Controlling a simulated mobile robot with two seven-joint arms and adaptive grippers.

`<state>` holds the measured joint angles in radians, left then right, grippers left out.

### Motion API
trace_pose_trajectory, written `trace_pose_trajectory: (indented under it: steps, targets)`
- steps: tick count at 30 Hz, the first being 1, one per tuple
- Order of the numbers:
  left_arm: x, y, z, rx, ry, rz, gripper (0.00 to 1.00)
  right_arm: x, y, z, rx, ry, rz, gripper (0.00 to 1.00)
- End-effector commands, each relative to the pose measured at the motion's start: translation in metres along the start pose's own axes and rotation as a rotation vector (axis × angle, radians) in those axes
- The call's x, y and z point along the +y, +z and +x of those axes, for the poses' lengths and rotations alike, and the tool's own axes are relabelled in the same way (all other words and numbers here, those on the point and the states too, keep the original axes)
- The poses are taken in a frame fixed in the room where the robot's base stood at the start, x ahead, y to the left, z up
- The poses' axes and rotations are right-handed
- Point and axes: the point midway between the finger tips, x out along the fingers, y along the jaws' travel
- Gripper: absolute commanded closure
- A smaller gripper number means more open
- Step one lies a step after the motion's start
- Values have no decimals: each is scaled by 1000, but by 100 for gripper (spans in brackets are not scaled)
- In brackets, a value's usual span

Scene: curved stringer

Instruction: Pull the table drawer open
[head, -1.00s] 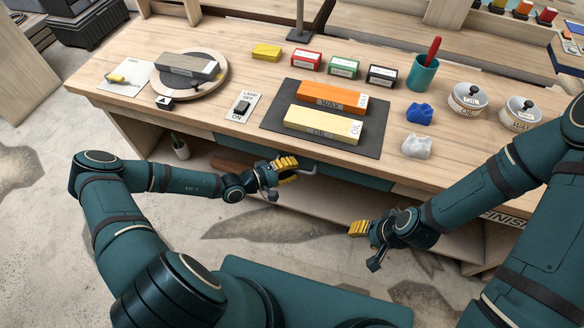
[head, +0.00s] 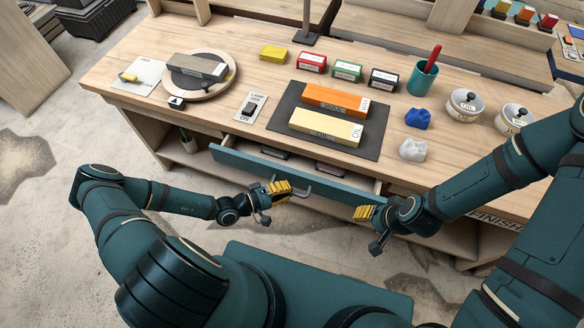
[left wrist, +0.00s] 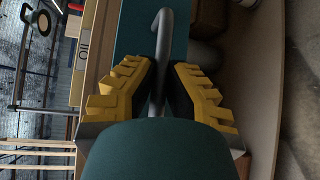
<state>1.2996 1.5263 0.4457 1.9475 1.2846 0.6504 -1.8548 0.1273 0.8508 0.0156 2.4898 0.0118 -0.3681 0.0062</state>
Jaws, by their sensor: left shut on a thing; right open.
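The teal table drawer (head: 235,160) is partly pulled out from under the wooden table top, and dark items show inside it. Its grey bar handle (head: 318,193) is on the front. My left gripper (head: 280,188) is at the left part of the handle, with its yellow fingers shut on it. In the left wrist view the handle (left wrist: 160,60) runs between the two yellow fingers (left wrist: 160,85) against the teal drawer front. My right gripper (head: 365,212) is open and empty, in front of the drawer's right end, apart from the handle.
The table top (head: 215,118) holds a dark mat (head: 283,118) with orange and yellow blocks, a round board (head: 226,78), small boxes, a teal cup (head: 420,80) and two lidded pots. A lower shelf is below the drawer. Bare floor (head: 60,220) lies at the left.

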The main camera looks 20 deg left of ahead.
Motion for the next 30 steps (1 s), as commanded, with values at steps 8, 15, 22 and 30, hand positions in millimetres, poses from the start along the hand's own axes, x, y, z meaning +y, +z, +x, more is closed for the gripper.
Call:
trace_pose_trajectory:
  steps: [8,15,22,30]
  targets:
    - [-10,55,-51,-3,-1,-6,100,-15,-12,-42,20,-2,6,53]
    - [-22,86,-82,-3,0,-4,100,-20,-13,-58,19,-6,5,53]
    - [-27,102,-98,-5,1,-2,100,-22,-14,-64,18,-8,5,53]
    - [-30,106,-102,-6,0,-2,100,-22,-14,-65,18,-8,5,53]
